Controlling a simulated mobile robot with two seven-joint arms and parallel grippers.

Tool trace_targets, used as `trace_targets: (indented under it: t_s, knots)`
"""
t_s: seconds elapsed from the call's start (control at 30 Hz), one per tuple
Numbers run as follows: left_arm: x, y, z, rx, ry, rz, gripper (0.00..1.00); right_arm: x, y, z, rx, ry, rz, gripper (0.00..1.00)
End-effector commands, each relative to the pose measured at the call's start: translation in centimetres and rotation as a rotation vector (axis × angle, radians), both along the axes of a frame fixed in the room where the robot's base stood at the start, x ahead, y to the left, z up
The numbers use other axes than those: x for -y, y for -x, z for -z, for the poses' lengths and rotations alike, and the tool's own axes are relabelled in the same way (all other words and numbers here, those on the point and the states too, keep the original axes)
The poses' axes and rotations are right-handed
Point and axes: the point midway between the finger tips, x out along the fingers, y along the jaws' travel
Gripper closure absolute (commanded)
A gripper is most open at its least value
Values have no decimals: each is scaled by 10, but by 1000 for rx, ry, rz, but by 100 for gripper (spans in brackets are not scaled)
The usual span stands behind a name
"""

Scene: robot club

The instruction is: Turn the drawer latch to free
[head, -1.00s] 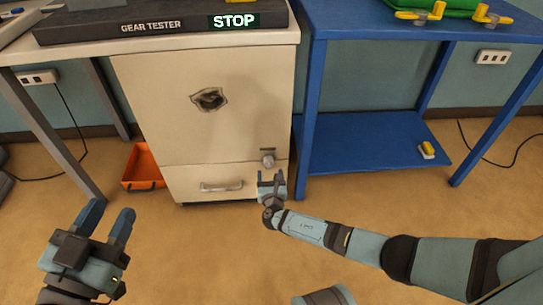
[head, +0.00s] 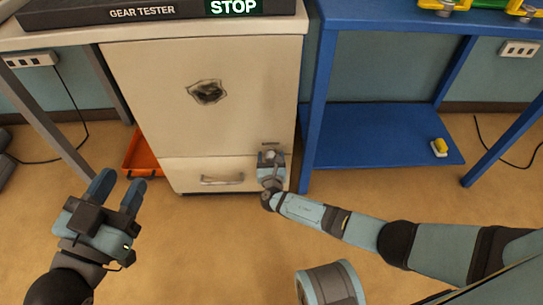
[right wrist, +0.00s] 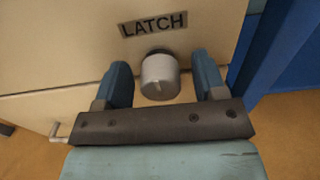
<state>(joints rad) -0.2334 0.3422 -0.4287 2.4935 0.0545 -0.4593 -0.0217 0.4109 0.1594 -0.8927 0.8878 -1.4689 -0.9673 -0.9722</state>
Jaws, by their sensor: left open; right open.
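The drawer latch is a grey round knob (right wrist: 159,75) below a "LATCH" label (right wrist: 153,24) on the cream cabinet (head: 206,125). In the head view the knob is mostly covered by my right gripper (head: 271,155). The right wrist view shows my right gripper (right wrist: 165,80) open, its two blue fingers on either side of the knob with gaps visible. The drawer (head: 215,174) at the cabinet's bottom is flush with the front and has a bar handle (head: 221,181). My left gripper (head: 119,190) is open and empty over the floor at the left.
A blue table (head: 312,140) with a low shelf stands right of the cabinet; a small yellow object (head: 439,147) lies on the shelf. An orange bin (head: 142,162) is on the floor left of the cabinet.

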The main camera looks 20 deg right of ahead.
Motion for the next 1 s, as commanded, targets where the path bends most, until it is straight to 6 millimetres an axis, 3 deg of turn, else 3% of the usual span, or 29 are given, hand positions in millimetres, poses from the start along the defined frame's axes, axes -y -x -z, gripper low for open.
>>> trace_targets:
  t_s: [0.07,0.2,0.27,0.67,1.0]
  knots:
    - [0,0,0,0,0,0,57,0,0,0,0,0,0,40]
    - [0,0,0,0,0,0,57,0,0,0,0,0,0,72]
    - [0,0,0,0,0,0,57,0,0,0,0,0,0,83]
    - [0,0,0,1,1,0,57,0,0,0,19,-65,0,84]
    - [0,0,-1,1,1,0,57,1,0,0,90,-314,0,84]
